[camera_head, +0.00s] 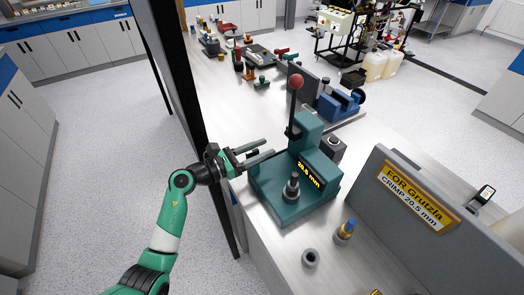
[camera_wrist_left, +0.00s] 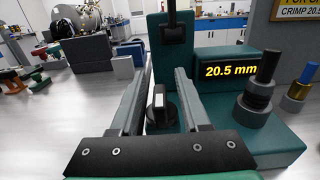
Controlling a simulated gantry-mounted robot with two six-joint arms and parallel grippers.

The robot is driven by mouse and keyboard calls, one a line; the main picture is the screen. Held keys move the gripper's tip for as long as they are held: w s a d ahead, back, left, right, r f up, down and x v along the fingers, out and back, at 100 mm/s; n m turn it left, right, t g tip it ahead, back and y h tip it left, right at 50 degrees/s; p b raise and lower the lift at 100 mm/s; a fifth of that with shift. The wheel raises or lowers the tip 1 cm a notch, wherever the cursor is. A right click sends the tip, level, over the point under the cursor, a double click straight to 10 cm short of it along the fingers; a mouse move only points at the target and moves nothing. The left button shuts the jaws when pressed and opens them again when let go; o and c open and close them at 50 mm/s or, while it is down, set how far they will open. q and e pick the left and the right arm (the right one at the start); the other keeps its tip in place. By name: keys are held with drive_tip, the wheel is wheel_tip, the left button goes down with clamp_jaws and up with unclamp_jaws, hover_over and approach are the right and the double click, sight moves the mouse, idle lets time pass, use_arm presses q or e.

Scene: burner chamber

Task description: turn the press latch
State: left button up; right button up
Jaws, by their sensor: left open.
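The green crimp press (camera_head: 305,165) stands on the metal bench, with a red-knobbed lever (camera_head: 297,82) upright and a "20.5 mm" label. In the left wrist view, a small dark latch (camera_wrist_left: 158,103) with a pale bar stands upright at the near side of the press (camera_wrist_left: 183,60). My left gripper (camera_head: 260,150) is open at the left side of the press. In its wrist view, the two fingers (camera_wrist_left: 165,75) lie on either side of the latch with gaps. I cannot tell whether they touch it. My right gripper is not in view.
A grey panel with a yellow sign (camera_head: 415,195) stands to the right. A grey ring (camera_head: 310,257) and a blue-topped brass piece (camera_head: 346,231) sit in front of the press. A blue device (camera_head: 340,104) stands behind it. Bench surface left of the press is fairly clear.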

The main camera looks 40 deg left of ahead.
use_arm(q)
drive_tip(key=shift+w, duration=0.1)
clamp_jaws()
drive_tip(key=shift+f+m+h+b, duration=0.3)
drive_tip(key=shift+h+b, duration=0.2)
drive_tip(key=shift+b, duration=0.1)
drive_tip(key=shift+d+r+m+g+h+b, duration=0.1)
drive_tip(key=shift+d+m+g+h+b, duration=0.05)
drive_tip(key=shift+m+g+h+b, duration=0.2)
drive_tip(key=shift+r+h, duration=0.15)
drive_tip(key=shift+h, duration=0.2)
drive_tip(key=shift+d, duration=0.1)
unclamp_jaws()
